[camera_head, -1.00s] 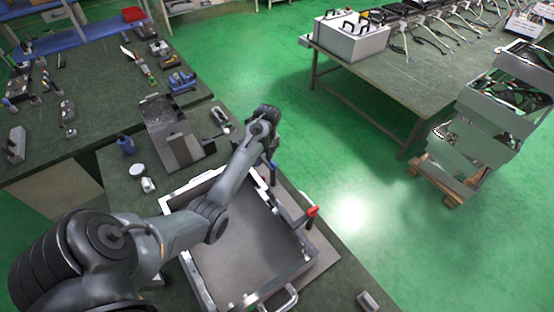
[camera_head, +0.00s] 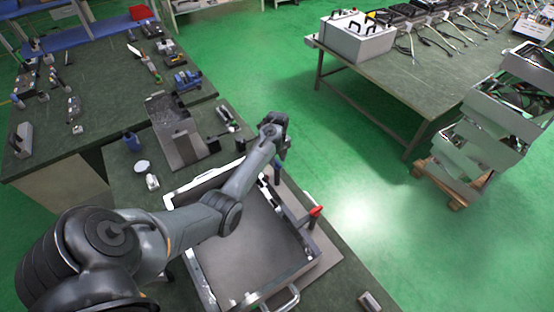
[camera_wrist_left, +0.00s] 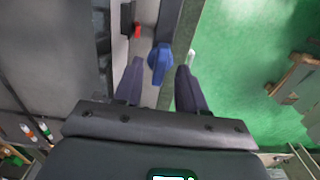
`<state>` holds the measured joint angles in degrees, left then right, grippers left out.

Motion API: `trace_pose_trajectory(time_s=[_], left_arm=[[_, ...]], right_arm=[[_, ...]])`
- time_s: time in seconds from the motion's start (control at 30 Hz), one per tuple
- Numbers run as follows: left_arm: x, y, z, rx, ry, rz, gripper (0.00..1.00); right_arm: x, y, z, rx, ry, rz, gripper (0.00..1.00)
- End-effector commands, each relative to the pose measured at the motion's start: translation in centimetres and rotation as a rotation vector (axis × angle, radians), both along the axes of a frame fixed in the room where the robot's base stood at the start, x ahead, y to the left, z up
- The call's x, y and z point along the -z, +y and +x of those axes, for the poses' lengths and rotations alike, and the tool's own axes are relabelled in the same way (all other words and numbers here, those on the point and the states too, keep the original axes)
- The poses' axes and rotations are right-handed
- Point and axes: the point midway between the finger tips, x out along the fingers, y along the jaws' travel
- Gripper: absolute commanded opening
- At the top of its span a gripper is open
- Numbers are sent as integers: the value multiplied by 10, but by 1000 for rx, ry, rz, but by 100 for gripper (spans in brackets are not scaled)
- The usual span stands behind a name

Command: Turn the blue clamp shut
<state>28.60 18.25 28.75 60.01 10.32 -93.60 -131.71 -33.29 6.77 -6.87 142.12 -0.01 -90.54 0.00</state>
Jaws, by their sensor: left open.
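The blue clamp (camera_head: 277,173) stands on the far right side of the metal tray frame (camera_head: 305,240), with its handle upright in the head view. In the left wrist view the blue clamp (camera_wrist_left: 160,60) lies between the two fingertips, with a gap on each side. My left gripper (camera_head: 283,152) is open and close above the clamp. The left wrist view shows its two dark fingers (camera_wrist_left: 160,74) spread around the blue handle, not visibly touching it. The clamp's base is partly hidden. My right gripper is in no view.
A red-handled clamp (camera_head: 315,212) stands farther along the same tray edge; its red part (camera_wrist_left: 138,30) shows beyond the blue one in the wrist view. A metal holder (camera_head: 178,135) and a blue cup (camera_head: 131,141) are on the bench.

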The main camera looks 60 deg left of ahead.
Motion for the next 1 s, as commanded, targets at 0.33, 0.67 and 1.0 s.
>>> trace_pose_trajectory(time_s=[0.33,0.67,1.0], left_arm=[[11,0,0,0,0,0,40],[11,0,0,0,0,0,11],[11,0,0,0,0,0,0]], right_arm=[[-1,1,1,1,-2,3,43],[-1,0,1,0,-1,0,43],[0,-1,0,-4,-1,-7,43]])
